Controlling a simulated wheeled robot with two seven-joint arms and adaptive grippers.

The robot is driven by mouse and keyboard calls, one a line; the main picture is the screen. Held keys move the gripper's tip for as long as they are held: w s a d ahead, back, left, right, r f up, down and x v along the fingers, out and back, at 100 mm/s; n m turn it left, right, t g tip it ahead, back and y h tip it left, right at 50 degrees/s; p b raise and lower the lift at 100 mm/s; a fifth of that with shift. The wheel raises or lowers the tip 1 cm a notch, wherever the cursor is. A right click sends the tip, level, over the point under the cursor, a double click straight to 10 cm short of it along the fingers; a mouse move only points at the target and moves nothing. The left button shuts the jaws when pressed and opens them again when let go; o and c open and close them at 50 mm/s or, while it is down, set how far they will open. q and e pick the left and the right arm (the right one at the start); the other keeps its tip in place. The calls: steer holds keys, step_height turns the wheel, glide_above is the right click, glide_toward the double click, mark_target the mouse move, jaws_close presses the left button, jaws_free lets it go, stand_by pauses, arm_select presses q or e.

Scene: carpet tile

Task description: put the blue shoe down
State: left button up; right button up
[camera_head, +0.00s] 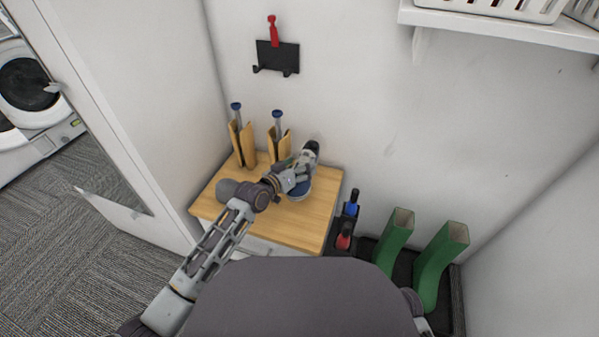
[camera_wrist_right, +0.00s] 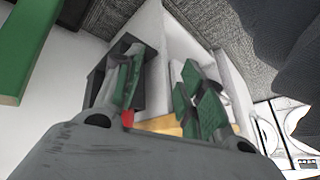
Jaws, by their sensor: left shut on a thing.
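In the head view, my left gripper (camera_head: 300,172) is shut on the blue shoe (camera_head: 299,194). The shoe is at the right part of the wooden cabinet top (camera_head: 250,217). The gripper and wrist hide much of the shoe, and I cannot tell whether it touches the wood. In the right wrist view, the two fingers of my right gripper (camera_wrist_right: 162,85), with green pads, are spread apart with nothing held between them.
Two tan upright pieces with blue-topped rods (camera_head: 242,138) stand at the cabinet's back. Green boots (camera_head: 436,268) stand in a dark tray (camera_head: 459,300) at right, near small blue (camera_head: 351,209) and red (camera_head: 344,238) items. A white shelf (camera_head: 500,27) juts out above.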

arm_select(q)
step_height(320, 180, up, 10)
steer(key=p, duration=0.3)
steer(key=shift+p, duration=0.3)
arm_select(e)
step_height(320, 180, up, 8)
steer(key=s+d+g+h, duration=0.1)
steer(key=d, duration=0.1)
steer(key=shift+d+r+n+g, duration=0.2)
steer(key=shift+d+n+g, duration=0.1)
steer(key=shift+g, duration=0.1)
steer(key=shift+a, duration=0.1)
